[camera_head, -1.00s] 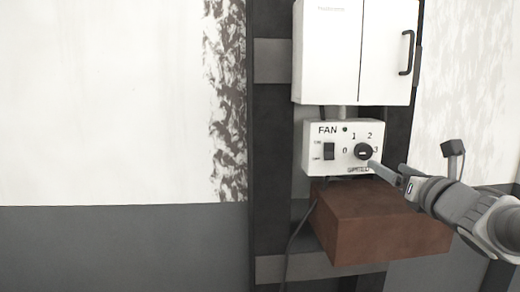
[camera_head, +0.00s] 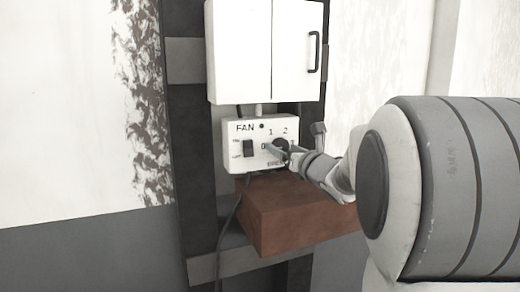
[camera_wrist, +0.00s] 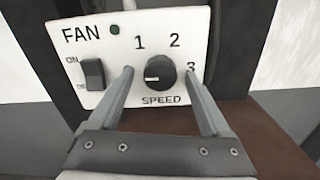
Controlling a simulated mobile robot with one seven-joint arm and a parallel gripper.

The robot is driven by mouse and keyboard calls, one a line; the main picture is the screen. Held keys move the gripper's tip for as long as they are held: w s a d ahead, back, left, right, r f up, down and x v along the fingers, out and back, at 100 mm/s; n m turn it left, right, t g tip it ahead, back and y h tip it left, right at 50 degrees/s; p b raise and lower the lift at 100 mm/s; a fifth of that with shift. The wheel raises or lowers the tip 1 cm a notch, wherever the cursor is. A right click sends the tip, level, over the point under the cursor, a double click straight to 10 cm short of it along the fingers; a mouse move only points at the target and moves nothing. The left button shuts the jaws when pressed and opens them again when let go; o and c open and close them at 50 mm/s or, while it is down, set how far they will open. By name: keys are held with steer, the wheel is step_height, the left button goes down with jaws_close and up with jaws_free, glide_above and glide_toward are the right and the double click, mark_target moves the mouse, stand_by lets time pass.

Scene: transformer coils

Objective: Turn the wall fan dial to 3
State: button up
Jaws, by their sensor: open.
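The white fan panel (camera_head: 235,159) hangs on the wall below a white cabinet; it also shows in the wrist view (camera_wrist: 66,57). Its round black speed dial (camera_wrist: 161,72) has a pale mark pointing left. The labels 1, 2 and 3 show around the dial; the 0 spot is hidden behind my left finger in the wrist view. My gripper (camera_wrist: 159,71) is open, with one finger on each side of the dial. Gaps show between fingers and dial; I cannot tell how deep the fingertips reach. In the head view my gripper partly covers the dial (camera_head: 281,144).
A black rocker switch (camera_wrist: 93,74) sits left of the dial. A brown box-like ledge (camera_head: 290,220) juts out below the panel, under my gripper. The white cabinet (camera_head: 238,50) with a black handle is above. A dark cable (camera_head: 229,225) hangs down at the left.

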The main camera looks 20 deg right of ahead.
jaws_close()
